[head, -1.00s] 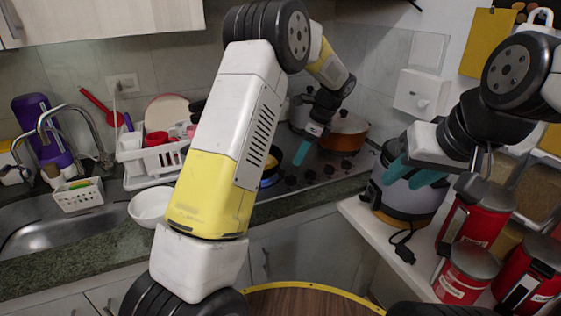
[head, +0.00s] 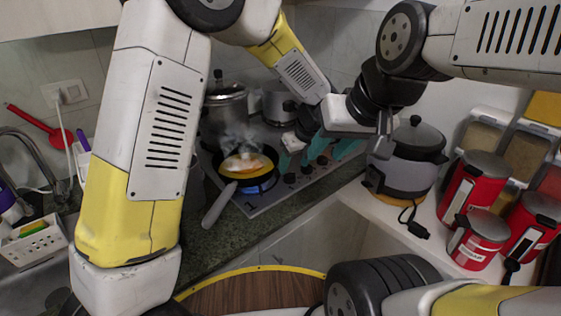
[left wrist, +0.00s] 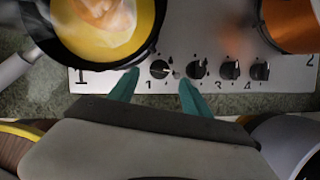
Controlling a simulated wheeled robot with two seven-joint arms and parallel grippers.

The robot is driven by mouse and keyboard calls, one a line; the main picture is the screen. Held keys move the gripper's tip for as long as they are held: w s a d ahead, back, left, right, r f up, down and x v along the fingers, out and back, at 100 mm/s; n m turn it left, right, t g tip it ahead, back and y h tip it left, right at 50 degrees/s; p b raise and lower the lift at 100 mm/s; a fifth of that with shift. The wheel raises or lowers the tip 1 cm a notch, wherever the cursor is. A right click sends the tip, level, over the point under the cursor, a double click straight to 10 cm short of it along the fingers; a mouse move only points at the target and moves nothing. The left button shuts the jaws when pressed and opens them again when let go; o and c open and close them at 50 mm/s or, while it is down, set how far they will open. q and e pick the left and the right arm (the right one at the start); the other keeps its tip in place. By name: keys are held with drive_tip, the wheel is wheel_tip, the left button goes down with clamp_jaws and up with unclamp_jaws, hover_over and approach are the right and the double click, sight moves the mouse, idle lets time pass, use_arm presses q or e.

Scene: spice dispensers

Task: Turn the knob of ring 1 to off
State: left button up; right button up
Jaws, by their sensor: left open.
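In the left wrist view the knob of ring 1 (left wrist: 159,69) is round and black, above a printed "1" on the steel hob front. My left gripper (left wrist: 159,77) is open, with one teal fingertip on each side of this knob; contact cannot be told. In the head view my left gripper (head: 286,161) is over the hob's front strip, partly hidden. A pan (head: 247,165) with steaming food sits on a burner with a blue flame beneath it. My right gripper (head: 333,150) has its teal fingers apart, in front of the hob's right part.
Knob 2 (left wrist: 196,68) is close to my left gripper's right finger, with knob 3 (left wrist: 230,70) and knob 4 (left wrist: 260,71) further right. An orange pot (left wrist: 291,22) stands behind. A grey cooker (head: 408,165) and red canisters (head: 472,188) stand on the right shelf.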

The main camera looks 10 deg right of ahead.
sight(290, 174)
use_arm(q)
drive_tip(key=x, duration=0.5)
drive_tip(key=shift+f, duration=0.15)
clamp_jaws()
